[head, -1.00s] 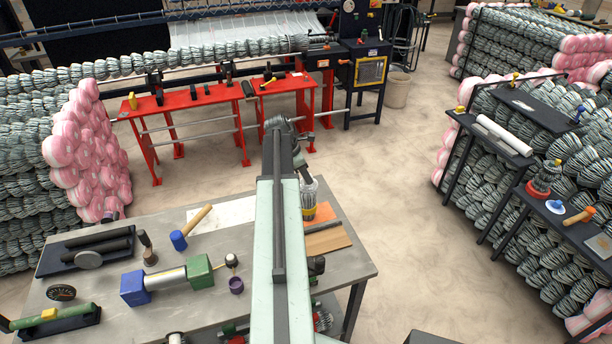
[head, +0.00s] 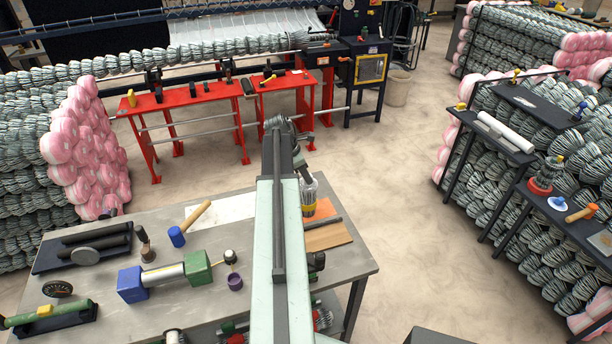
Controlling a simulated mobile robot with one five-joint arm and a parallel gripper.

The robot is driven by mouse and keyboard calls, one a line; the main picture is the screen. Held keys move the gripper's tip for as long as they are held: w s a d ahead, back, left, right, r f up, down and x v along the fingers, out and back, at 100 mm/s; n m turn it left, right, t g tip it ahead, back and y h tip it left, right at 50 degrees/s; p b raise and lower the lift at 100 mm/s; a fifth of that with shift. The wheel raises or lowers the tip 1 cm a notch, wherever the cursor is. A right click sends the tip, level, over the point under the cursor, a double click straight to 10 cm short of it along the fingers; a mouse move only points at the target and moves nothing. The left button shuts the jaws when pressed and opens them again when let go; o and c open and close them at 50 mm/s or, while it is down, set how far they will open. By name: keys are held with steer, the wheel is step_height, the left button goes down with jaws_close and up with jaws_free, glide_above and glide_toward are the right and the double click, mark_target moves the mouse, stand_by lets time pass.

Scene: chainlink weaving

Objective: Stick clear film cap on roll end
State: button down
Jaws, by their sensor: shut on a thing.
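My gripper (head: 308,192) hangs at the far end of my pale arm, above the right part of the grey workbench (head: 150,238). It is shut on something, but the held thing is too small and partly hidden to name. A yellow band shows low at the gripper, over an orange patch on the bench. I cannot make out a clear film cap for certain. Wire mesh rolls with pink wrapped ends (head: 82,160) are stacked at the left. More pink-ended rolls (head: 440,155) are stacked at the right. My gripper is apart from both stacks.
Red stands (head: 180,98) stand before the weaving machine. Dark shelves (head: 490,128) line the right stack. The floor between is clear.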

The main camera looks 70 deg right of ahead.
steer(key=c, duration=1.1)
jaws_free()
steer(key=shift+r, duration=0.1)
steer(key=p+v, duration=0.7)
steer(key=shift+a+r, duration=0.15)
steer(key=shift+r, duration=0.1)
steer(key=shift+w, duration=0.15)
